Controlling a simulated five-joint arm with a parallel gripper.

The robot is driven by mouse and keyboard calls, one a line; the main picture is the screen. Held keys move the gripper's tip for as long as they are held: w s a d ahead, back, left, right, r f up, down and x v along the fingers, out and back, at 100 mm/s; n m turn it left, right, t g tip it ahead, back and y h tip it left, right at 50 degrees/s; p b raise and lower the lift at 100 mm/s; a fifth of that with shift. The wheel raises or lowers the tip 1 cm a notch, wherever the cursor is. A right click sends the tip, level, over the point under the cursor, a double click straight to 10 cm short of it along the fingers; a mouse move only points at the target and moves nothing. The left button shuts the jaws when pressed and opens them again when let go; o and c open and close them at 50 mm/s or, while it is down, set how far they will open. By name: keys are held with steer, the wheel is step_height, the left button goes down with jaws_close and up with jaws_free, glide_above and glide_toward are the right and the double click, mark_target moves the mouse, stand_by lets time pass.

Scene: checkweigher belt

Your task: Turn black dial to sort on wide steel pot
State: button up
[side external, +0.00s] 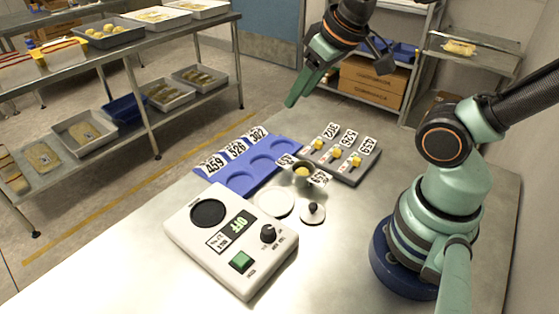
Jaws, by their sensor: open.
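The white control unit (190,235) lies on the steel table. Its black dial (268,234) is at its right side, behind a green button (241,261). Its display (238,222) appears to read OFF, and a round black plate (207,213) is at its left. A small steel pot (302,181) with yellow contents stands behind the unit, with number tags beside it; I cannot tell if it is the wide pot. My gripper (305,85) is open and empty, high above the table's far edge, well away from the dial and pot.
A blue tray (243,181) with round recesses and number tags lies behind the unit. A grey block (352,176) with yellow knobs and tags is right of it. A white disc (275,203) and a black-knobbed lid (312,213) lie nearby. The table's front is clear.

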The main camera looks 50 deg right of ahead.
steer(key=shift+o, duration=1.5)
steer(key=shift+a+f, duration=0.1)
steer(key=shift+a, duration=0.1)
steer(key=n+g, duration=0.6)
steer(key=n, duration=0.3)
glide_above(268, 229)
step_height(268, 229, down, 9)
step_height(268, 229, down, 11)
steer(key=shift+f, duration=0.2)
steer(key=shift+c, duration=0.2)
jaws_close()
